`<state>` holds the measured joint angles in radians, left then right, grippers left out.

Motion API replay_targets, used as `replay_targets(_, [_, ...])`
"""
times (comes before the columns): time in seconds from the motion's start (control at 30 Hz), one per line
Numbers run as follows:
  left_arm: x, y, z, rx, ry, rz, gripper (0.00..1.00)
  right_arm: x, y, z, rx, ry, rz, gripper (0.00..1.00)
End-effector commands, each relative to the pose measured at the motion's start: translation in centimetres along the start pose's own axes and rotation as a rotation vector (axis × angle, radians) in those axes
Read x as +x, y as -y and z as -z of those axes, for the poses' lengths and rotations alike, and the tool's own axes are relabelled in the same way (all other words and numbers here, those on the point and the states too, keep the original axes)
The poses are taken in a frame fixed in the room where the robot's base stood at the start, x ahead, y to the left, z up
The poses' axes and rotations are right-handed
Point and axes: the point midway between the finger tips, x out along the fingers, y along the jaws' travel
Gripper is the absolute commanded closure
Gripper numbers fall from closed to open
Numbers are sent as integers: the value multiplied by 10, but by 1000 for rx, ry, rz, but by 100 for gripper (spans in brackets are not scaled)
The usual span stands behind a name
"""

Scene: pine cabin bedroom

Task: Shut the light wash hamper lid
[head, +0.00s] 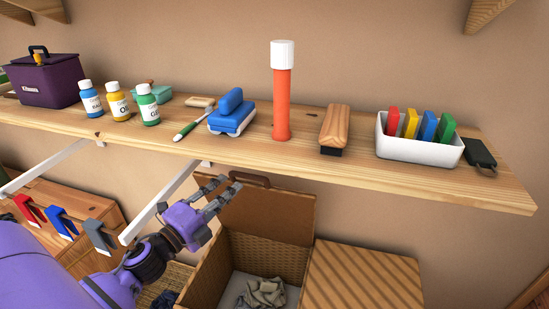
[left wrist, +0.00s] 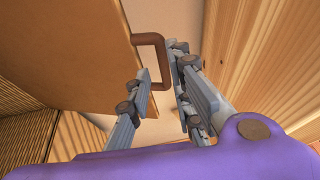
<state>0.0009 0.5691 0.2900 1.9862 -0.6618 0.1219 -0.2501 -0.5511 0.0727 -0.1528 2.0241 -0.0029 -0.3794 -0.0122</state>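The hamper (head: 215,262) is a woven box below the shelf with its brown lid (head: 268,215) raised toward the wall. Crumpled pale cloth (head: 262,293) lies inside. A dark brown handle (head: 250,179) is at the lid's upper edge. My left gripper (head: 228,185) is open near the lid's upper left corner, under the shelf. In the left wrist view, the lid (left wrist: 75,45) is at left and its handle (left wrist: 151,40) lies close to the open fingers (left wrist: 160,75). I cannot tell whether they touch it. My right gripper is not in view.
The wooden shelf (head: 360,173) runs just above my left gripper, with bottles, a blue brush (head: 232,112), an orange cylinder (head: 282,95) and a white bin (head: 418,150). A white bracket (head: 160,195) is left of the gripper. A striped closed top (head: 362,275) adjoins the hamper at right.

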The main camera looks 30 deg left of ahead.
Motion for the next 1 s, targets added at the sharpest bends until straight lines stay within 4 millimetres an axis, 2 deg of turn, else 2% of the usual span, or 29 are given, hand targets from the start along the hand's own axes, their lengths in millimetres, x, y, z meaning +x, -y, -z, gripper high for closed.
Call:
replay_targets(0.17, [6, 0, 12, 62, -48, 8, 80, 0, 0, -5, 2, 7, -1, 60])
replay_targets(0.6, [69, 2, 14, 59, -45, 8, 80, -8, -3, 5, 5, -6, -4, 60])
replay_targets(0.77, [76, 0, 14, 58, -44, 6, 80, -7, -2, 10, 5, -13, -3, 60])
replay_targets(1.0, [77, -1, 14, 58, -44, 5, 81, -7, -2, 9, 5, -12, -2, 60])
